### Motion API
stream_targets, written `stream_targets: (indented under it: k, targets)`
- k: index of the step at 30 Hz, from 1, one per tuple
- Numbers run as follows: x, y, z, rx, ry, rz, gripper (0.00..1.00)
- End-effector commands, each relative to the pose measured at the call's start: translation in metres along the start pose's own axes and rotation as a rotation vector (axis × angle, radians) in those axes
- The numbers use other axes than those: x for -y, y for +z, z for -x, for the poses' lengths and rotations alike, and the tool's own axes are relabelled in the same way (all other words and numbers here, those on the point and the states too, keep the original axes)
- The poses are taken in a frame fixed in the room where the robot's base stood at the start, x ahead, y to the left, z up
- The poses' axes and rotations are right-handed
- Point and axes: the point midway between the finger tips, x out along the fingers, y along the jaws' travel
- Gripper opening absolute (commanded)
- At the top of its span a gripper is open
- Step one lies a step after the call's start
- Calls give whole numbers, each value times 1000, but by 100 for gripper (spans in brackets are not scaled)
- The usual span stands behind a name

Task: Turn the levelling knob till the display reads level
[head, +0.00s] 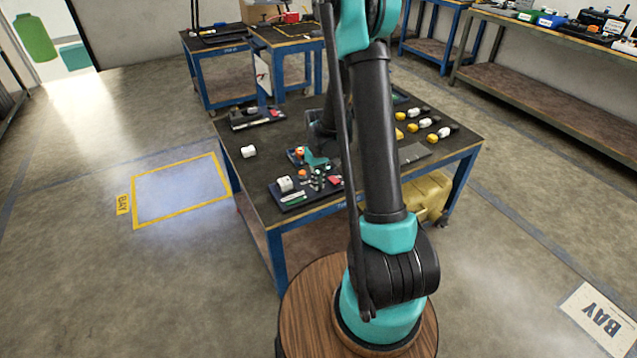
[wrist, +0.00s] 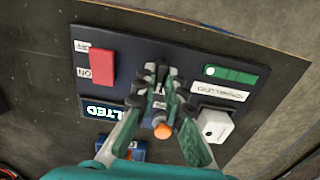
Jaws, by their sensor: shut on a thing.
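The dark control panel (wrist: 130,50) fills the middle of the wrist view; it also shows on the table in the head view (head: 291,201). My gripper (wrist: 160,82) is over its middle, with its fingers closed together on the levelling knob, which they mostly hide. The lit display (wrist: 101,110) lies left of the fingers. In the head view my gripper (head: 317,174) is down at the panel.
The panel also carries a red switch (wrist: 101,68), a green strip (wrist: 230,75) and a white block-shaped control (wrist: 214,125). An orange round part (wrist: 162,131) shows between my fingers. Several yellow, white and black pieces (head: 425,123) stand on the table's right side. A white piece (head: 248,151) stands at left.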

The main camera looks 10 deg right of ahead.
Motion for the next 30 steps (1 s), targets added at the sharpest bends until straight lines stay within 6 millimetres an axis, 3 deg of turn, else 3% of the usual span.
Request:
stream_targets:
  k: [14,30]
  targets:
    - [0,0,0,0,0,-75,0]
    - [0,0,0,0,0,-438,0]
